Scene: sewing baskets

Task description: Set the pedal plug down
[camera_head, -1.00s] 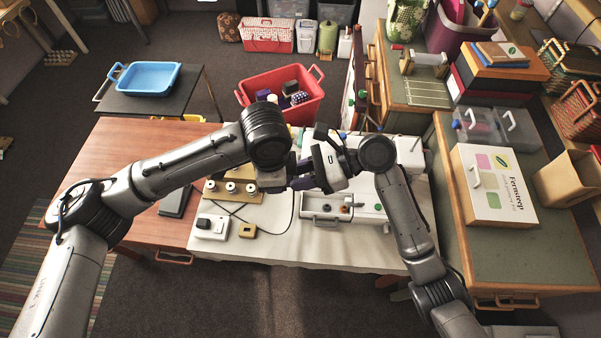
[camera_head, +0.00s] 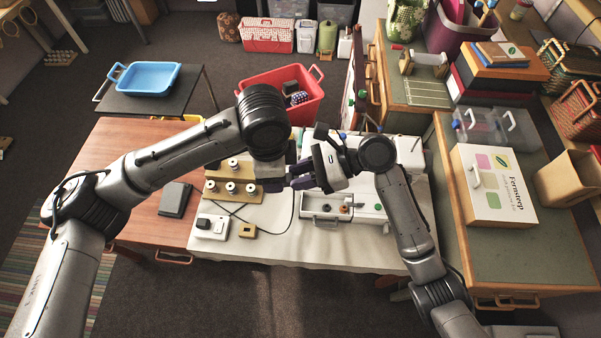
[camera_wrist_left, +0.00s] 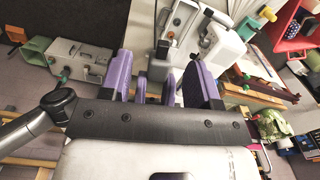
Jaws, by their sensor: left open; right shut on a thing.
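My right gripper (camera_head: 301,179) is over the white table, its purple fingers pointing left. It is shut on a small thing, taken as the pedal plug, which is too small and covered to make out. A thin dark cord (camera_head: 291,217) loops across the table up towards these fingers. My left gripper (camera_head: 273,185) is open, close to the left of the right one; in the left wrist view its purple fingers (camera_wrist_left: 160,68) stand apart. The dark pedal (camera_head: 174,199) lies on the brown table at the left.
A white box with a black top (camera_head: 210,227) and a small yellow block (camera_head: 247,230) stand at the table's front left. A tan board with white spools (camera_head: 222,196) is behind. The white machine's tray (camera_head: 325,216) lies below my right gripper.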

